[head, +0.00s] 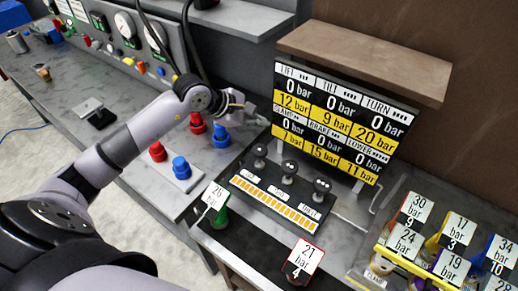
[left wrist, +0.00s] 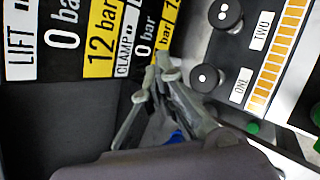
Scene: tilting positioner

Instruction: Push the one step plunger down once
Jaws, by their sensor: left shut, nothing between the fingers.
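A panel with three black round-topped plungers and label plates lies below the display board in the head view. The ONE plunger (head: 260,152) is the leftmost; in the left wrist view this plunger (left wrist: 204,77) stands beside the ONE label (left wrist: 241,86). The TWO plunger (left wrist: 225,14) is above it there, and is the middle one (head: 290,167) in the head view. My left gripper (head: 258,117) is shut and empty, above and behind the ONE plunger, near the board's left edge. In the left wrist view its closed fingertips (left wrist: 161,68) are left of that plunger, apart in the picture. My right gripper is out of view.
The display board (head: 338,125) with bar readings rises behind the panel, under a wooden shelf (head: 365,60). The third plunger (head: 321,187) is right. A green-based "26 bar" tag (head: 215,197) stands in front left. Red and blue knobs (head: 181,167) stand left; numbered tags fill the right.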

